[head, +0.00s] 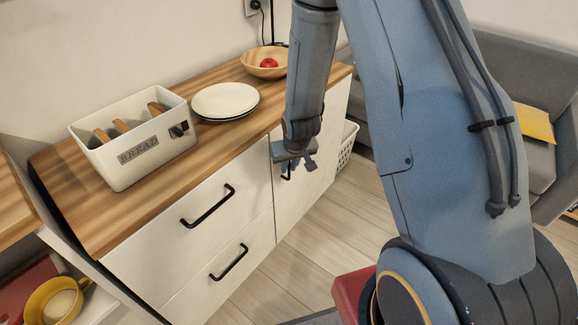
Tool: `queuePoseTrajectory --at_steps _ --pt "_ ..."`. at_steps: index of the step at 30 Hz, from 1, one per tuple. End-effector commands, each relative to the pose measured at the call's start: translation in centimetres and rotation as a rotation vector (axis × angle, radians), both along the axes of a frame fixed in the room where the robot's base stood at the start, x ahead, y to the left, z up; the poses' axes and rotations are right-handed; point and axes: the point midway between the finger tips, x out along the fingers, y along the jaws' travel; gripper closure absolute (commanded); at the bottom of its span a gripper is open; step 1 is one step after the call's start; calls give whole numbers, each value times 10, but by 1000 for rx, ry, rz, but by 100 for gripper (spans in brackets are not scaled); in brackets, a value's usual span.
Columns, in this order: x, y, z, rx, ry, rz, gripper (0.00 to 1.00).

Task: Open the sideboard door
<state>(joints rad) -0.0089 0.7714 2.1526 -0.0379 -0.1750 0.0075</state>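The sideboard has a wooden top (215,130) and white fronts. Its door (318,140) is the right-hand front, and it looks closed. The door's black handle (287,173) is mostly hidden behind my gripper (300,165). My gripper hangs from my blue arm, pointing down, right at the handle in this view. I cannot tell whether it touches the handle, or whether its fingers are open or shut. Two drawers are left of the door, an upper drawer (165,240) and a lower drawer (205,295), each with a black bar handle; both look closed.
On top stand a white bread box (130,165), stacked plates (225,100) and a wooden bowl (265,62) with a red fruit. A white basket (346,145) stands beyond the door's right side. A grey sofa (540,160) is at right. Wooden floor (310,230) is open before the sideboard.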

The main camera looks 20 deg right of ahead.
Motion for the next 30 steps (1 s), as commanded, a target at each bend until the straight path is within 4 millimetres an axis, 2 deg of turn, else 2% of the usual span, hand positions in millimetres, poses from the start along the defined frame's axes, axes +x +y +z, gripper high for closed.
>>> queuePoseTrajectory --at_steps 8,11,30 --pt "1 0 -1 0 0 0 84" --pt "1 0 -1 0 0 0 100" --pt "0 0 -1 0 0 0 100"
